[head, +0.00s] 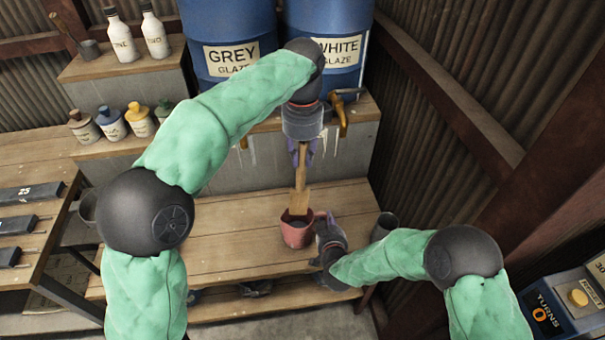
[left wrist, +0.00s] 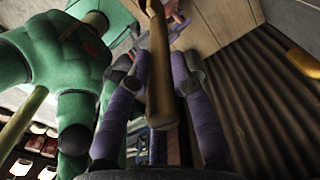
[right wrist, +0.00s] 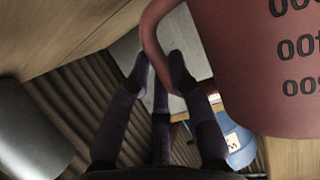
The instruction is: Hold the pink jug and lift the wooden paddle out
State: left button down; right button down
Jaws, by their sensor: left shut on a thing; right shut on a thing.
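The pink jug (head: 296,232) stands on the wooden bench in the head view. Its measuring numbers and handle fill much of the right wrist view (right wrist: 260,60). The wooden paddle (head: 299,200) stands upright with its lower end inside the jug, so its tip is hidden. My left gripper (head: 302,150) is above the jug, shut on the paddle's handle, which also runs between its fingers in the left wrist view (left wrist: 160,75). My right gripper (head: 325,222) is to the right of the jug, shut on its handle (right wrist: 152,40).
A grey metal cup (head: 384,225) stands on the bench (head: 230,235) right of the jug. Blue glaze barrels (head: 225,25) with taps stand on the ledge behind. Bottles (head: 140,120) sit at the left. The bench left of the jug is clear.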

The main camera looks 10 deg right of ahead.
pick_arm(q)
jog(key=shift+r, duration=2.75)
pick_arm(e)
jog(key=c, duration=1.1)
grip_release()
jog(key=shift+o, duration=0.2)
jog(key=v, duration=1.2)
pick_arm(q)
jog(key=shift+s+f, duration=0.1)
pick_arm(e)
jog(key=shift+s, duration=0.1)
